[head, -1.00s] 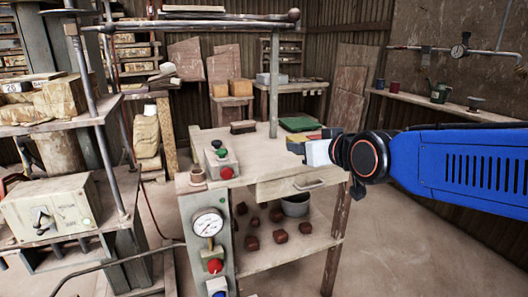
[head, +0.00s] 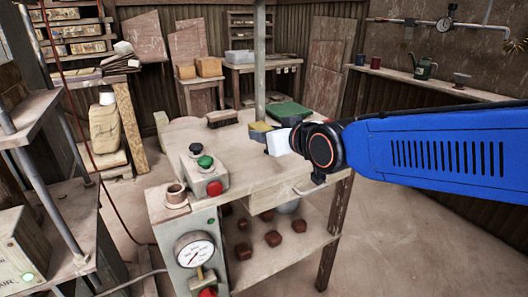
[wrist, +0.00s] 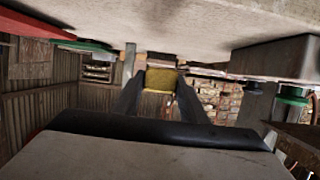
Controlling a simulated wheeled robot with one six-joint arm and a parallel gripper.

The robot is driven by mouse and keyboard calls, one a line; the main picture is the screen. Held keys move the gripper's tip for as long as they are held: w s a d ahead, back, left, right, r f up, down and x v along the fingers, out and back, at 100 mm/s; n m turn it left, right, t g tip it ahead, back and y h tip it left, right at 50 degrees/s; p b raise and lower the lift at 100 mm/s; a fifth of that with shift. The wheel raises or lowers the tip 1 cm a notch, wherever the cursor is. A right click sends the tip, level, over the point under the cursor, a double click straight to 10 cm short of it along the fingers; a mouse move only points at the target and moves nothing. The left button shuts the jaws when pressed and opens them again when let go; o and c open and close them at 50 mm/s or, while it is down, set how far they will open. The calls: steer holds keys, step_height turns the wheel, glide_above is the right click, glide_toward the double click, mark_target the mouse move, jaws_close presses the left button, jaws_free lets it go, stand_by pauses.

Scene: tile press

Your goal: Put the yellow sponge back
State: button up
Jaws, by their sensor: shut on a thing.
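The yellow sponge (head: 260,127) is held at the tip of my gripper (head: 270,143), over the wooden worktable (head: 250,165). In the wrist view the sponge (wrist: 160,80) sits between the two dark fingers of my gripper (wrist: 160,92), which are shut on it. In the head view the white gripper body hides part of the sponge. I cannot tell whether the sponge touches the tabletop.
A green pad (head: 290,111) lies behind the gripper. A brush (head: 222,118) lies at the table's back. An upright post (head: 259,60) rises behind the sponge.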

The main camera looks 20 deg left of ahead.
mark_target(267, 161)
steer(key=shift+f, duration=2.8)
steer(key=shift+f, duration=0.1)
steer(key=o, duration=1.1)
steer(key=shift+s+d+r, duration=0.3)
steer(key=shift+d, duration=0.1)
steer(key=v, duration=1.1)
steer(key=shift+s+f, duration=0.1)
